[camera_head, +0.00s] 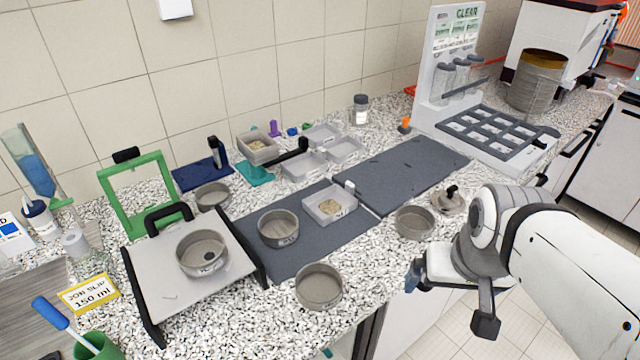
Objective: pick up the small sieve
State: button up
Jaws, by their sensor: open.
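Several round grey metal sieves or pans stand about the speckled counter. One (202,268) is on the white tilted plate, one (212,204) behind it, one (279,240) on the dark mat, one (320,299) at the front edge, and one (414,233) right of the mat. They look alike in size, so I cannot tell which is the small sieve. My gripper (448,300) is at the right, beyond the counter's front edge. Its jaws are apart and hold nothing visible. The right-hand sieve is nearest it, up and to the left.
A grey lid with a knob (451,204) lies near my arm. A clear tray (331,216) with grains sits on the dark mat (290,268). A green frame (172,178) rises behind the white plate (150,275). A white rack (447,70) stands at the back right.

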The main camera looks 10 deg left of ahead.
aim_at(413, 222)
jog(key=u, duration=2.8)
jog(key=k, duration=1.15)
jog(key=z, duration=1.9)
jog(key=i, duration=0.85)
jog(key=u, duration=0.05)
